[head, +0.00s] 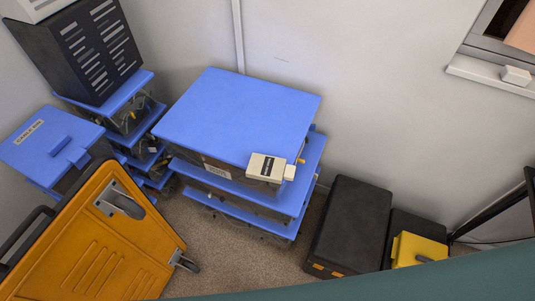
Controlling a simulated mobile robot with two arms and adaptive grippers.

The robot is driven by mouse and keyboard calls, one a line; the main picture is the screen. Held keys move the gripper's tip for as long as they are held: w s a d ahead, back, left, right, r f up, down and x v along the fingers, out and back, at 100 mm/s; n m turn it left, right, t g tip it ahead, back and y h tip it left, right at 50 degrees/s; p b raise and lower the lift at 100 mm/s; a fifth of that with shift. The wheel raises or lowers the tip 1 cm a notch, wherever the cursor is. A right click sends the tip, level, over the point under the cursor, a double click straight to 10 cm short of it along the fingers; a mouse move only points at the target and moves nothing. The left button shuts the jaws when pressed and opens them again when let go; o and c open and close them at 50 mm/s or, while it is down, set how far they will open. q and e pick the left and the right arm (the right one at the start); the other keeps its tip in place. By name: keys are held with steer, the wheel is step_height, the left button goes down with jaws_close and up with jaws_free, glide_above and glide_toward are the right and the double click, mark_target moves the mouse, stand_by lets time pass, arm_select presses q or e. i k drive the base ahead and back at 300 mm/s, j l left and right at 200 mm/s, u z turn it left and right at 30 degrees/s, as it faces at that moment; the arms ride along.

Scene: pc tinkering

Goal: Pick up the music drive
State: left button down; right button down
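A small beige drive with a dark label and a white end piece, likely the music drive (260,167), lies on the front right corner of the top of a blue shelf unit (235,115). Its label is too small to read. It overlaps the front edge of the blue top in the view. Neither of my grippers is in the head view, and nothing is touching the drive.
An orange wheeled case (100,245) stands at the front left. Blue shelves with a dark slotted box (85,55) stand behind it. Black cases (350,225) and a yellow box (418,250) are at the right. A teal edge (400,282) crosses the bottom. Carpet shows between.

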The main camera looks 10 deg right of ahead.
mark_target(269, 168)
steer(key=k+l+u, duration=0.3)
steer(key=l+u, duration=0.2)
steer(key=k+l+u, duration=0.3)
steer(key=u, duration=0.15)
